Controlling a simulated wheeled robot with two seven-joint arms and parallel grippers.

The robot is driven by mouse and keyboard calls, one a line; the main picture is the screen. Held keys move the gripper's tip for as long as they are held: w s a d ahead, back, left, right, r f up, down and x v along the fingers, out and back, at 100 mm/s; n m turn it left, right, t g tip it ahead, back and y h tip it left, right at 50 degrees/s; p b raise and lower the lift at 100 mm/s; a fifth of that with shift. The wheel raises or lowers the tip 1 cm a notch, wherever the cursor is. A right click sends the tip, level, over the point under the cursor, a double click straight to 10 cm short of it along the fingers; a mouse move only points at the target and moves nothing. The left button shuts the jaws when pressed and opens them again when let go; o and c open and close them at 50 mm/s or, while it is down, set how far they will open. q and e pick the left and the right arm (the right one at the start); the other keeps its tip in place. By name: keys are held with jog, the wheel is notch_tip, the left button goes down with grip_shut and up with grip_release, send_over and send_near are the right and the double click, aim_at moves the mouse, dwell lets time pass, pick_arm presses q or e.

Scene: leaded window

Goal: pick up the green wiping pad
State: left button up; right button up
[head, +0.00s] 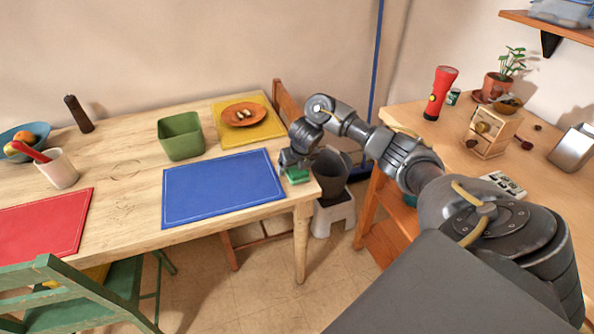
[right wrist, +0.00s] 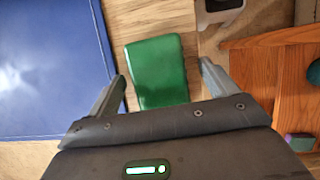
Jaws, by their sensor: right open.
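The green wiping pad (head: 297,175) lies on the wooden table at its right corner, beside the blue placemat (head: 222,188). In the right wrist view the pad (right wrist: 158,70) shows as a green block ahead of the jaws and between their lines. My right gripper (head: 290,164) is just above the pad in the head view. In the right wrist view the right gripper (right wrist: 162,82) is open, with one finger on each side of the pad's near end. Whether the fingers touch the pad cannot be told. My left gripper is not in view.
The table edge (head: 305,202) is close to the pad. A dark bin (head: 331,172) on a white stool (head: 333,214) stands just right of the table. A green box (head: 181,137) and an orange plate (head: 243,114) stand farther back. A wooden desk (head: 440,150) is to the right.

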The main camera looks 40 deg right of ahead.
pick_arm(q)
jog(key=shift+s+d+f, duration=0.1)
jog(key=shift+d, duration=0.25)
pick_arm(e)
jog(key=shift+f, duration=0.2)
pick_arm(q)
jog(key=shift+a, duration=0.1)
pick_arm(e)
jog(key=shift+c, duration=0.3)
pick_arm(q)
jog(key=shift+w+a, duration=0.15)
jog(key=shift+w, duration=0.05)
pick_arm(e)
jog(key=c, duration=1)
